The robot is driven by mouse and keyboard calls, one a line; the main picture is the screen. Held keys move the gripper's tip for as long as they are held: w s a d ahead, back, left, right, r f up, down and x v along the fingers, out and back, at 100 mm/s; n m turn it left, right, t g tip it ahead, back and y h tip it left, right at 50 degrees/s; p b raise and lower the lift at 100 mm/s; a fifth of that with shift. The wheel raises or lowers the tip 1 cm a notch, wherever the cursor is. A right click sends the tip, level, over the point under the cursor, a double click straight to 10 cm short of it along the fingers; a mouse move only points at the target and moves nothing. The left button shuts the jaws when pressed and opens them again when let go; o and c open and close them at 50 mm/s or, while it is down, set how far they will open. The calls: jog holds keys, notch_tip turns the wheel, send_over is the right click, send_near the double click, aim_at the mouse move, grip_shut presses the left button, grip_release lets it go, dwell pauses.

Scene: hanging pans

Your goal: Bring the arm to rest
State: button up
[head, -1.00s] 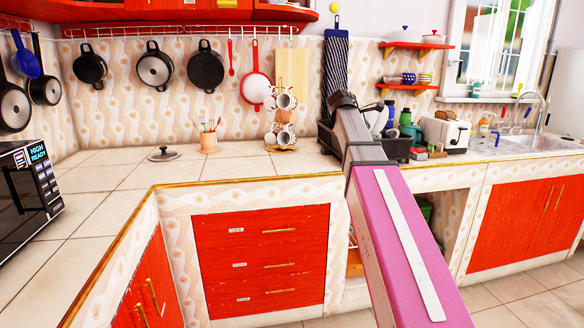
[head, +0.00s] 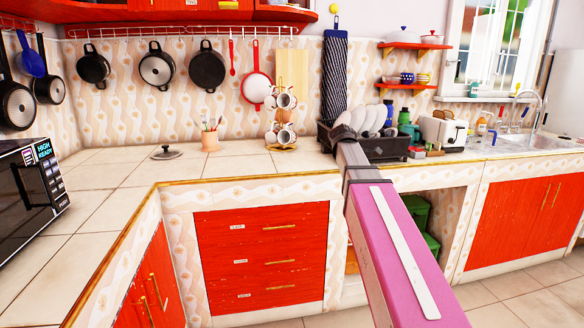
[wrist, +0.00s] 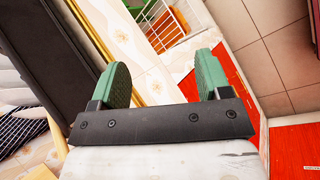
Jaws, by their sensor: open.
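My arm (head: 395,240) shows in the head view as a pink and grey link reaching up from the bottom right towards the counter edge, in front of the dish rack. Its far end hides the gripper in that view. In the wrist view my gripper (wrist: 163,82) is open, with its two green fingers wide apart and nothing between them. Beyond the fingers lie the patterned counter front and a red panel. A dark object, seemingly the dish rack (wrist: 50,50), fills the upper left close to the left finger.
A black dish rack (head: 392,149) with white plates (head: 371,119) stands on the counter behind my arm. A mug stand (head: 281,132) is left of it. Pans (head: 206,68) hang on the wall. The counter's left part (head: 100,190) is mostly clear. A microwave (head: 30,195) stands far left.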

jog(key=s+a+f+m+g+y, duration=0.1)
jog(key=s+a+f+m+y, duration=0.1)
jog(key=s+f+m, duration=0.2)
jog(key=s+a+f+m+g+y, duration=0.1)
jog(key=s+f+m, duration=0.3)
jog(key=s+f, duration=0.7)
jog(key=s+a+f+m+g+y, duration=0.1)
jog(key=s+a+f+m+y, duration=0.2)
jog(key=f, duration=1.8)
jog(key=s+m, duration=0.1)
jog(key=s, duration=0.3)
jog(key=shift+s+a+m+g+y, duration=0.15)
jog(key=shift+a+m+g+y, duration=0.15)
jog(key=shift+a+m+y, duration=0.1)
